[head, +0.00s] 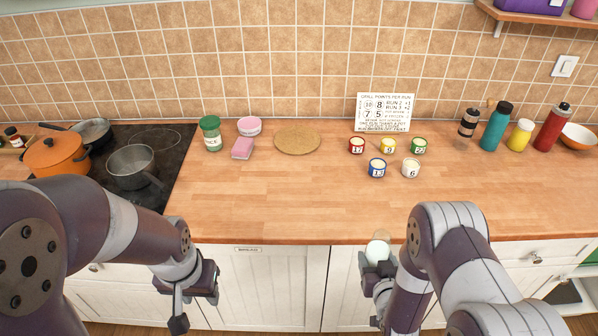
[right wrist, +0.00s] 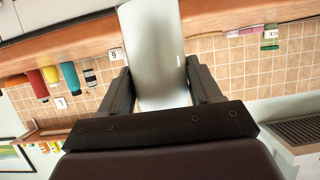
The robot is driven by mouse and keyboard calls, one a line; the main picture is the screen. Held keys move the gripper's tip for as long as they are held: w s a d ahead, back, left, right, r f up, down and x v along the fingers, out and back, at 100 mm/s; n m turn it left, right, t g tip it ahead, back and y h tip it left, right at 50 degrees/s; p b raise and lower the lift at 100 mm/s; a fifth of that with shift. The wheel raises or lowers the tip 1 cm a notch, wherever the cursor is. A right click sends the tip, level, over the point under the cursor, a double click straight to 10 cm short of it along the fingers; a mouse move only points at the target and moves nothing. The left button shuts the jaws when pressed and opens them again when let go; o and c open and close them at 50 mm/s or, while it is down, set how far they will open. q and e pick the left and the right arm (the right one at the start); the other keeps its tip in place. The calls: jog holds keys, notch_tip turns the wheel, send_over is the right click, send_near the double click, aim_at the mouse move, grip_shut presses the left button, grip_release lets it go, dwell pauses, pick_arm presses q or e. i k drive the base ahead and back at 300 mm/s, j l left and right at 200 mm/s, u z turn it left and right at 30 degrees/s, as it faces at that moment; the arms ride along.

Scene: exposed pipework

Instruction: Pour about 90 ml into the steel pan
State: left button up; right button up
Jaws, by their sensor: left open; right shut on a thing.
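A grey metal pan (head: 130,168), which looks like the steel pan, stands on the black hob at the left, its handle pointing right. My right gripper (head: 376,282) is shut on a pale, smooth cylindrical vessel (head: 378,251), held in front of the counter's front edge. In the right wrist view the vessel (right wrist: 155,55) sits between the two fingers (right wrist: 160,88). Its contents cannot be seen. My left gripper (head: 196,304) is open and empty, low in front of the cabinets and apart from the pan.
An orange pot (head: 57,158) and another pan (head: 92,131) share the hob (head: 165,145). A green jar (head: 210,133), pink items and a cork mat (head: 298,141) stand mid-counter. Several numbered cups (head: 377,168) and bottles (head: 495,127) are at the right. The front middle counter is clear.

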aim_at(133, 167)
jog(key=j+u, duration=0.25)
jog(key=j, duration=0.3)
jog(key=j+u, duration=0.3)
jog(key=j, duration=0.25)
jog(key=i+j+u, duration=0.15)
jog(key=j, duration=0.2)
jog(key=i+j+u, duration=0.15)
jog(key=j, duration=0.15)
jog(key=i+j+u, duration=0.2)
jog(key=j, duration=0.15)
